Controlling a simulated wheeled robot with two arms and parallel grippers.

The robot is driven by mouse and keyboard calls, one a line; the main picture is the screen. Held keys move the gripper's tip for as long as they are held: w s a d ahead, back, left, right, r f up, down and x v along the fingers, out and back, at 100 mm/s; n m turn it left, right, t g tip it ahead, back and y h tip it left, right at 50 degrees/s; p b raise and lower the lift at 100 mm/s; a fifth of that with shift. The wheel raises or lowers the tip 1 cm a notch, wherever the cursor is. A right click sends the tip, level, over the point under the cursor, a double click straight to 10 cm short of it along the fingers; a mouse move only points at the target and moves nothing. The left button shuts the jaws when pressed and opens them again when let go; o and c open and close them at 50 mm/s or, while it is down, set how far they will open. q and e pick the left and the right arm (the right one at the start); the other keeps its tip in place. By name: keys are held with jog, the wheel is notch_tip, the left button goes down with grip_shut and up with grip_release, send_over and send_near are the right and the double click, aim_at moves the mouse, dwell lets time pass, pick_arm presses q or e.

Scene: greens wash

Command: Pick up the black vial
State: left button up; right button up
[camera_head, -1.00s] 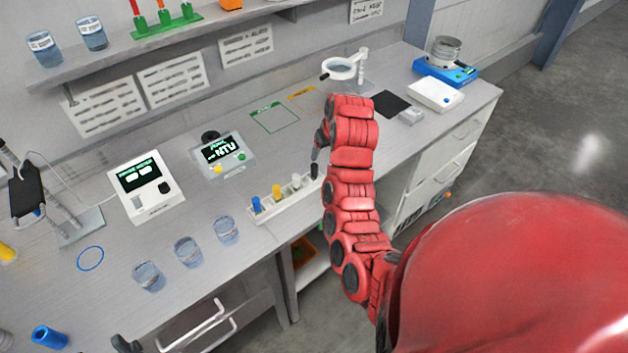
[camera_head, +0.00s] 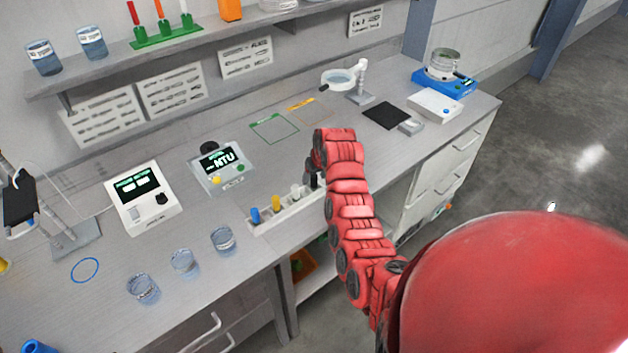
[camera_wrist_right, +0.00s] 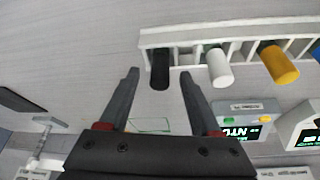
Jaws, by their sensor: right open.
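The black vial (camera_wrist_right: 160,72) stands in the end slot of a white rack (camera_wrist_right: 190,36) in the right wrist view. In the head view the vial (camera_head: 314,182) shows only partly, at the rack's right end, close to my right gripper (camera_head: 311,171). In the right wrist view my right gripper (camera_wrist_right: 159,74) is open. The vial's free end lies between its two fingertips, with a gap visible on each side. My left gripper is out of view.
The rack also holds a white vial (camera_wrist_right: 218,66), a yellow vial (camera_wrist_right: 280,64) and a blue vial (camera_head: 255,216). An NTU meter (camera_head: 221,165) stands behind the rack. Glass beakers (camera_head: 184,262) stand to its left. The counter's front edge is close to the rack.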

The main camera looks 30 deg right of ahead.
jog(key=shift+f, duration=0.25)
jog(key=shift+c, duration=0.2)
grip_shut()
